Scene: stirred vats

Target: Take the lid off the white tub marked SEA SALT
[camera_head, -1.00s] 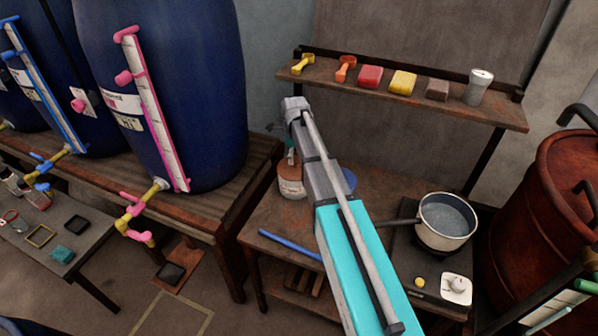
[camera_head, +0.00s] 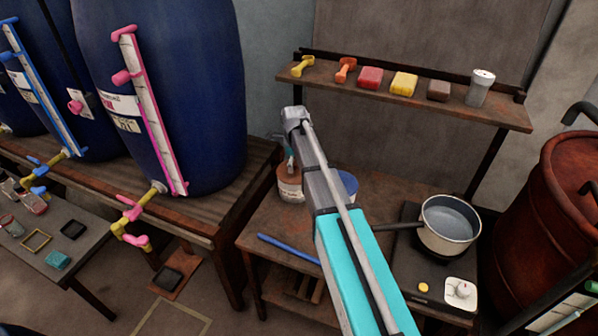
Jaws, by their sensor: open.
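A small tub (camera_head: 291,191) with a pale, labelled lower part and an orange-brown top stands on the brown table, left of my arm. Its print is too small to read, so I cannot tell if it says SEA SALT. A round blue and whitish thing (camera_head: 348,184) stands right of it, partly hidden behind my arm; it may be another tub. My gripper (camera_head: 290,163) hangs from the arm's far end, open, above or in front of the first tub's top. Its fingers are small, and I cannot tell if they touch it.
A blue rod (camera_head: 288,248) lies at the table's front. A pot (camera_head: 448,222) sits on a dark hotplate to the right. A shelf (camera_head: 340,84) with scoops, coloured blocks and a shaker runs above the back. A large blue vat (camera_head: 205,90) stands left, a rusty drum (camera_head: 550,200) right.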

